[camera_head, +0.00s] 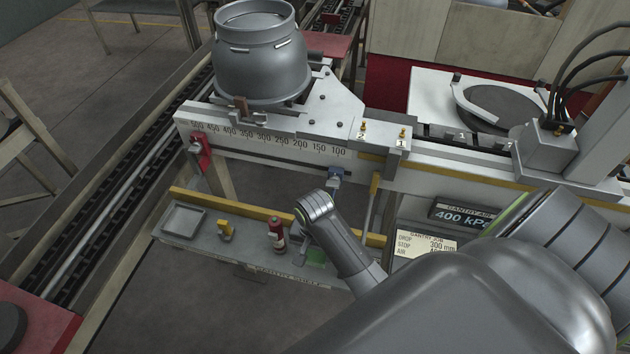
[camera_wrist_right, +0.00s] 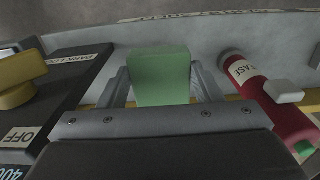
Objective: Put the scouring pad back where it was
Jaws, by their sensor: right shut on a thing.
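The scouring pad (camera_wrist_right: 160,75) is a pale green block. In the right wrist view it sits between the two fingers of my right gripper (camera_wrist_right: 162,88), which is shut on it. My left gripper is not in view.
A yellow item (camera_head: 225,230) and a grey tray (camera_head: 184,220) are farther left. A dark panel with a yellow knob (camera_wrist_right: 22,78) is on the other side.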

